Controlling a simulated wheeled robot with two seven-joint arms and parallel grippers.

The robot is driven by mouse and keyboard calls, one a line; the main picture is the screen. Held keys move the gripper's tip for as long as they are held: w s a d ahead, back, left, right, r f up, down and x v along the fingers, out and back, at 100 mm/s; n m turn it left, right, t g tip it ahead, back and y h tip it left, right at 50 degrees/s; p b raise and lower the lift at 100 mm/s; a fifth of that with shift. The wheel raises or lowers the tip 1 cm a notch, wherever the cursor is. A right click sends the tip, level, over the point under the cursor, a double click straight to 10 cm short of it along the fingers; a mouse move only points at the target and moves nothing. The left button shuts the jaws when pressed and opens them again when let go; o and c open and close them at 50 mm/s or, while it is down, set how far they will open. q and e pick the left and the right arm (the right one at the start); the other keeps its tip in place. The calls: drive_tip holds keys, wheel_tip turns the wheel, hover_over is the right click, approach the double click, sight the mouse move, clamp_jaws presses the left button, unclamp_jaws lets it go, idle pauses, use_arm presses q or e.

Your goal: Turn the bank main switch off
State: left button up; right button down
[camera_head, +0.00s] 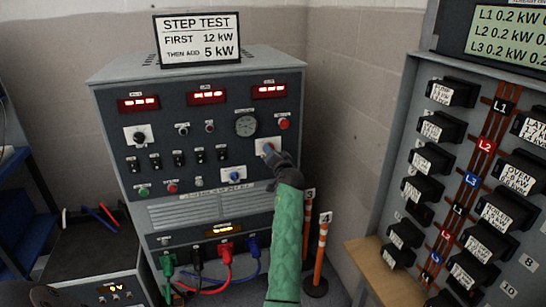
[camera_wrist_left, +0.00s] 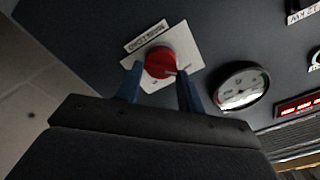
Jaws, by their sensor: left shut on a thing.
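The load bank (camera_head: 110,100) is a grey cabinet with a dark front panel. The bank main switch (camera_head: 267,148) is a red rotary knob on a white square plate, right of the round gauge. The same red knob (camera_wrist_left: 158,60) shows large in the left wrist view, with a label beside it that is hard to read. My left gripper (camera_head: 272,157), on the green-sleeved arm, is at this knob and partly covers it. In the left wrist view its blue fingers (camera_wrist_left: 160,70) are shut on the knob, one on each side. My right gripper is out of view.
A red button (camera_head: 284,124) sits just above right of the knob, and a round gauge (camera_head: 245,125) to its left. Coloured plugs and cables (camera_head: 226,249) hang low on the cabinet. Orange posts (camera_head: 322,245) stand right of my arm. A breaker panel (camera_head: 402,110) is at the right.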

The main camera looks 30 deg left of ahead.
use_arm(q)
drive_tip(key=shift+f, duration=0.15)
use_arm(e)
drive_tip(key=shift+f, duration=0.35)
use_arm(q)
drive_tip(key=o, duration=1)
drive_tip(key=shift+c, duration=0.2)
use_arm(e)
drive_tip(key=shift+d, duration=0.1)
